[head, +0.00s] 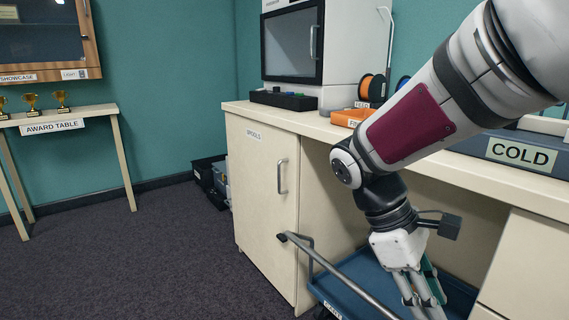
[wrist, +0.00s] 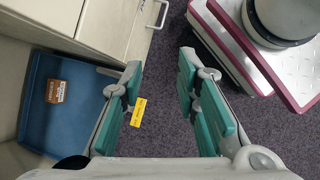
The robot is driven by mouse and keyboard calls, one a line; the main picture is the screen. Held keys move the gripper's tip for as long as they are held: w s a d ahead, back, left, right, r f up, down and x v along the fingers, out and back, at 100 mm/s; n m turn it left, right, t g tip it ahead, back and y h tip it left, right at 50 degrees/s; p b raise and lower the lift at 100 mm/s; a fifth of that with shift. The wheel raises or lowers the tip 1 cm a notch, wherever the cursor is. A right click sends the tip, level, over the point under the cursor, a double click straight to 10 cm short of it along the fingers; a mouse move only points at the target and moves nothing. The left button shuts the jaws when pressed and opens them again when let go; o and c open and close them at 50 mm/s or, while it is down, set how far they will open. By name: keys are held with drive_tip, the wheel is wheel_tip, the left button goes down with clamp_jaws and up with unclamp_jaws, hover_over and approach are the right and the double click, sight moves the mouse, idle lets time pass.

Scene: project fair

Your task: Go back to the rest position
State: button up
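My gripper (head: 422,298) hangs low at the right of the head view, pointing down over the blue cart tray. The wrist view shows my gripper (wrist: 163,98) open, its two teal-padded fingers well apart. Only dark carpet and part of a yellow label show between them, so it holds nothing. The fingertips are partly cut off at the bottom of the head view.
The blue tray (wrist: 70,128) holds a small brown box (wrist: 57,91). The cart's rail (head: 340,273) stands in front of a counter (head: 480,172) bearing an orange bin (head: 350,117) and a COLD container (head: 480,143). Open carpet (head: 130,265) lies left, before the award table (head: 85,117).

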drive_tip(key=s+a+r+m+t+y, duration=0.1)
drive_tip(key=s+m+t+y, duration=0.3)
drive_tip(key=s, duration=0.6)
drive_tip(key=s+a+r+m+y, duration=0.2)
drive_tip(key=s+m, duration=0.4)
drive_tip(key=s, duration=0.3)
wheel_tip(320, 180, up, 40)
drive_tip(key=t+p, duration=0.3)
drive_tip(key=p, duration=3.5)
drive_tip(key=shift+d+f+t, duration=0.25)
drive_tip(key=shift+d+t, duration=0.05)
